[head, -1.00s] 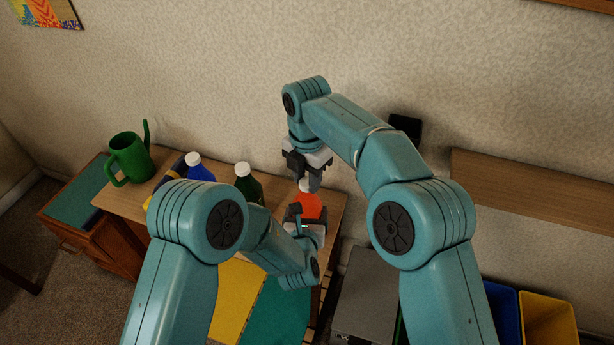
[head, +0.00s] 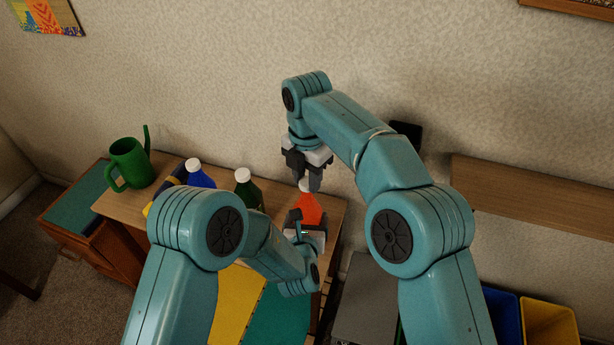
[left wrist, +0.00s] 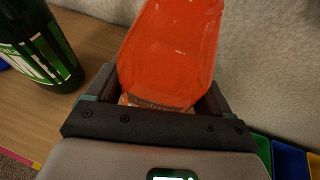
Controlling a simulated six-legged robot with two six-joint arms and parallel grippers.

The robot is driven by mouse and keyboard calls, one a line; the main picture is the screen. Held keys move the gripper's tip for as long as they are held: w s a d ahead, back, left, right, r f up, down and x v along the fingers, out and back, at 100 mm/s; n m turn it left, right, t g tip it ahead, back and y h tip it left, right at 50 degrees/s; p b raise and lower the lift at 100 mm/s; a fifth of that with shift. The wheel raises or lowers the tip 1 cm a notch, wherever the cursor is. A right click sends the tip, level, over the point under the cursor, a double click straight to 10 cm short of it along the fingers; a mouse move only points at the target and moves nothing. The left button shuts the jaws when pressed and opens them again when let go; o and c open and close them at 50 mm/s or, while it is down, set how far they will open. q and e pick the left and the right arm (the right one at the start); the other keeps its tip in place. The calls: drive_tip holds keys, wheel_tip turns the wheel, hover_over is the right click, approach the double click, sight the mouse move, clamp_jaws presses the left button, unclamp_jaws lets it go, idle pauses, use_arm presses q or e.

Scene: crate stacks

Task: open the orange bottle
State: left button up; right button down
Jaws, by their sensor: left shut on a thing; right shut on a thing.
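The orange bottle (head: 312,209) stands upright near the right end of the wooden table. My left gripper (head: 308,224) is shut around its body from the near side. The left wrist view shows the orange body (left wrist: 172,50) between the left fingers (left wrist: 160,100); its top is out of that view. My right gripper (head: 307,182) points down over the bottle and is shut on its white cap (head: 305,186), which the fingers partly hide. The cap is right above the orange shoulder; I cannot tell whether it is still threaded on.
A green bottle (head: 247,187), a blue bottle (head: 200,174) and a green watering can (head: 129,162) stand left on the table (head: 110,205). A brown shelf (head: 540,196) is at right. Blue (head: 503,312) and yellow bins (head: 547,322) are lower right. The wall is close behind.

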sight(307, 182)
drive_tip(key=shift+r, duration=2)
use_arm(q)
drive_tip(key=o, duration=1.4)
